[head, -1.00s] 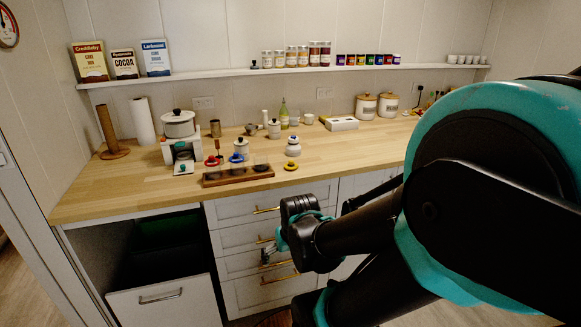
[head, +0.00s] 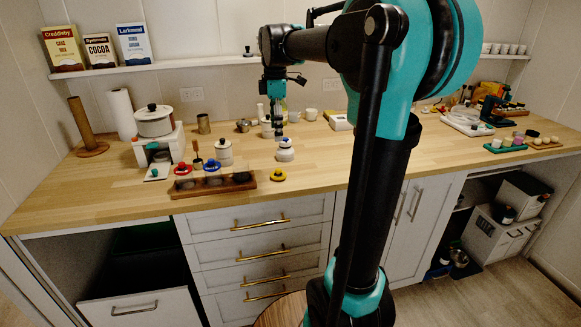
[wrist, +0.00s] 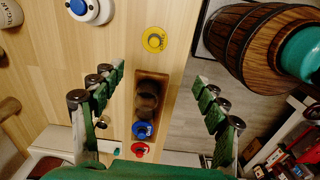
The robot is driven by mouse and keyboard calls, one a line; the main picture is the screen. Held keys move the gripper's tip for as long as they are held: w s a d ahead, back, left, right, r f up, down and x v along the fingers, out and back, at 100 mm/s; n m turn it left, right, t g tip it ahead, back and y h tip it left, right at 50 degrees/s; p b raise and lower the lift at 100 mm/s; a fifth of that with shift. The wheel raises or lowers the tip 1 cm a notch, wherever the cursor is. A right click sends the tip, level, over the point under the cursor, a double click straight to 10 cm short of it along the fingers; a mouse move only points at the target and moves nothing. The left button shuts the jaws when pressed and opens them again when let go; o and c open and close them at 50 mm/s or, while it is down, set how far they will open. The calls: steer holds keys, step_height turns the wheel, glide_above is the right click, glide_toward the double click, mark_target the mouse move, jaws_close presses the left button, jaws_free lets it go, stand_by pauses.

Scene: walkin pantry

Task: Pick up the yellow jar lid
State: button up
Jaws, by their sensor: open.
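The yellow jar lid (head: 278,175) lies flat on the wooden counter near its front edge, just right of a wooden tray and in front of a white jar (head: 286,151). My gripper (head: 279,134) hangs pointing down above the counter, behind the lid in the head view. In the wrist view my gripper (wrist: 153,85) is open and empty, its fingers spread to either side of the tray. The lid is apart from both fingers.
The wooden tray (head: 240,186) holds dark round items; blue (wrist: 143,131) and red (wrist: 140,150) lids sit by it. White jars and a pot (head: 154,124) stand farther back. A wooden barrel (wrist: 255,45) stands below the counter edge. Bare counter lies right of the yellow lid.

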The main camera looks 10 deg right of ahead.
steer(key=w+r, duration=0.1)
glide_above(278, 169)
steer(key=shift+n, duration=0.4)
steer(key=f, duration=1.2)
steer(key=shift+s+d, duration=0.1)
steer(key=shift+s, duration=0.1)
steer(key=shift+w+f, duration=0.15)
steer(key=shift+f, duration=2.45)
steer(key=shift+c, duration=0.3)
steer(key=c, duration=0.9)
